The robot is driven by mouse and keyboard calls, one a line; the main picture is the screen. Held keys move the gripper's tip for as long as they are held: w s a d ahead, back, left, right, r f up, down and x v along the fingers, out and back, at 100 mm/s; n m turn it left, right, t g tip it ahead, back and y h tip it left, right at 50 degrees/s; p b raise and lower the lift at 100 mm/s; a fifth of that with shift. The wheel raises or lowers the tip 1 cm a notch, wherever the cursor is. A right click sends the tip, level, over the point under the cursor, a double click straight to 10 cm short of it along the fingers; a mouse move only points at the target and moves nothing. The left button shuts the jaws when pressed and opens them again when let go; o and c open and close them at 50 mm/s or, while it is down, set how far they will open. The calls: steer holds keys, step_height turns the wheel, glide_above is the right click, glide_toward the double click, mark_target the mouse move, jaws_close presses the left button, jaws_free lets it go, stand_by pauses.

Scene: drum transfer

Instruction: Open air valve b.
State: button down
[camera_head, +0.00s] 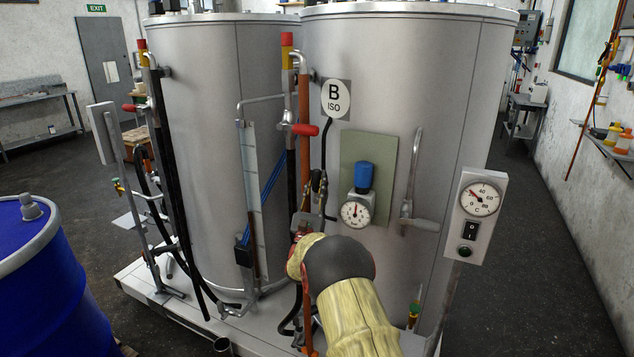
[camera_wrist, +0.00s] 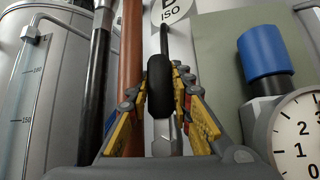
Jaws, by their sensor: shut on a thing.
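My gripper (camera_head: 317,184) is in front of tank B, left of the pressure gauge and below the round "B ISO" sign. In the wrist view, the yellow-sided fingers of my gripper (camera_wrist: 163,92) are closed on both sides of a black-gripped valve handle (camera_wrist: 161,72). The handle stands upright above a metal valve body (camera_wrist: 165,136). I take it to be air valve b; no label on the handle itself is readable. In the head view, the handle is small and partly hidden by my fingers.
A regulator with a blue knob (camera_head: 363,178) and gauge (camera_head: 355,213) is close right of my gripper. An orange-brown pipe (camera_wrist: 131,50) and a black hose (camera_wrist: 99,80) run close on the left. A red-handled valve (camera_head: 304,129) is above. A blue drum (camera_head: 45,280) stands far left.

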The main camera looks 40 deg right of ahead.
steer(key=c, duration=1.6)
jaws_free()
steer(key=shift+o, duration=0.2)
steer(key=v, duration=1.2)
